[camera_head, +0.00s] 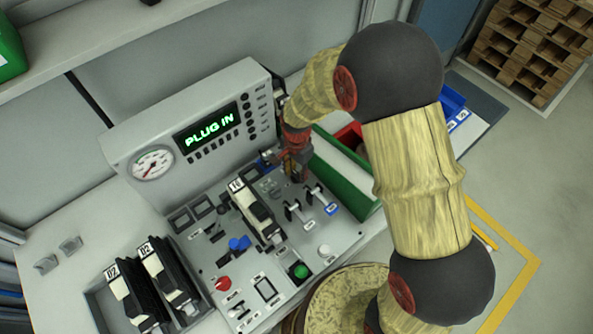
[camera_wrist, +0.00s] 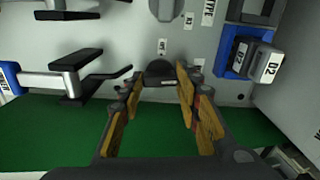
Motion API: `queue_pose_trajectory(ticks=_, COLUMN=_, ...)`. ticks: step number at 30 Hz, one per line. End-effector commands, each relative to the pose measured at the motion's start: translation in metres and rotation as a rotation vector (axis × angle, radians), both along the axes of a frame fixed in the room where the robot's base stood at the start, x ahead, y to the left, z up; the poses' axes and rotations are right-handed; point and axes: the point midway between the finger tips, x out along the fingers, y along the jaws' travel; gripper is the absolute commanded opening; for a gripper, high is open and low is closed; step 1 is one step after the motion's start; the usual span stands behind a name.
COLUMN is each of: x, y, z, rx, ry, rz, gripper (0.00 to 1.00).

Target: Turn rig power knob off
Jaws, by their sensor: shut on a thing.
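The test rig (camera_head: 335,248) is a grey panel with switches, buttons and an upright back whose screen (camera_head: 207,126) reads "PLUG IN" in green. My gripper (camera_head: 297,172) reaches down to the back right part of the panel, beside the screen housing. In the wrist view, a dark round knob (camera_wrist: 160,69) sits on the grey panel between the tips of my gripper (camera_wrist: 159,82), which is closed on it. A small label lies just beyond the knob. In the head view my gripper hides the knob, and its exact angle is hard to tell.
Metal toggle clamps (camera_head: 292,208) stand close to my gripper on the panel. A green bin (camera_head: 345,178) lies right beside the rig. A black and white device marked D2 (camera_head: 168,272) rests in a tray at left. A gauge (camera_head: 153,163) is on the housing.

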Motion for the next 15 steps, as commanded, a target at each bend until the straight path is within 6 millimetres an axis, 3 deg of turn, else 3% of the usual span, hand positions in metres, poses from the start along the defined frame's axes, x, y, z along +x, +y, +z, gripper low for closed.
queue_pose_trajectory(ticks=15, x=0.0004, y=0.0001, z=0.0011, rx=0.000, ry=-0.001, rz=0.462, gripper=0.08)
